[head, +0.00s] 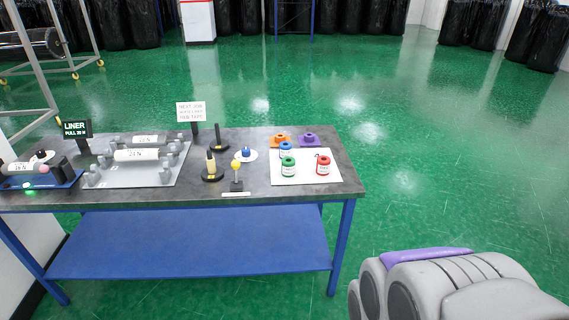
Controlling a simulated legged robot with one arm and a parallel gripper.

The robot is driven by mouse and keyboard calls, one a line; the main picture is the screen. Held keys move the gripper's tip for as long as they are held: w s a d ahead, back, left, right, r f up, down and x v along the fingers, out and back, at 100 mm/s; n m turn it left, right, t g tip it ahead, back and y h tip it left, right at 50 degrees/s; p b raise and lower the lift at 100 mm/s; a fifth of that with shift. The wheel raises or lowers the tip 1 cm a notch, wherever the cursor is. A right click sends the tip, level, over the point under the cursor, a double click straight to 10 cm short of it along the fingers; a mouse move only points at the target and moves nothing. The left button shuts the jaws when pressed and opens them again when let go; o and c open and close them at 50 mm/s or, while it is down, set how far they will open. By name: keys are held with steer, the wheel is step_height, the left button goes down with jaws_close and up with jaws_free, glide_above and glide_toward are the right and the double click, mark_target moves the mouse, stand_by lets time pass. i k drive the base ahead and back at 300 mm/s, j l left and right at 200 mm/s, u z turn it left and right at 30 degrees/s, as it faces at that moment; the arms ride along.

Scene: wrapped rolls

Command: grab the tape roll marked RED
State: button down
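A red tape roll (323,165) with a white label stands at the right of a white sheet (305,180) on the grey table top (345,178). A green roll (288,166) stands to its left, and a blue roll (286,149) stands just behind the green one. The lettering on the labels is too small to read. My gripper cannot be made out; only a grey and purple part, which seems to be my own arm, shows at the lower right, well apart from the table.
Orange (281,140) and purple (309,139) pieces lie behind the sheet. A yellow-topped post (236,166) and black stands are left of it. A roller fixture (135,165) fills the table's left half. The green floor (440,190) right of the table is clear.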

mark_target(322, 162)
steer(key=k+l, duration=0.1)
steer(key=l, duration=0.35)
steer(key=i+j, duration=0.9)
steer(key=i+j+z, duration=0.15)
steer(key=i+j, duration=0.75)
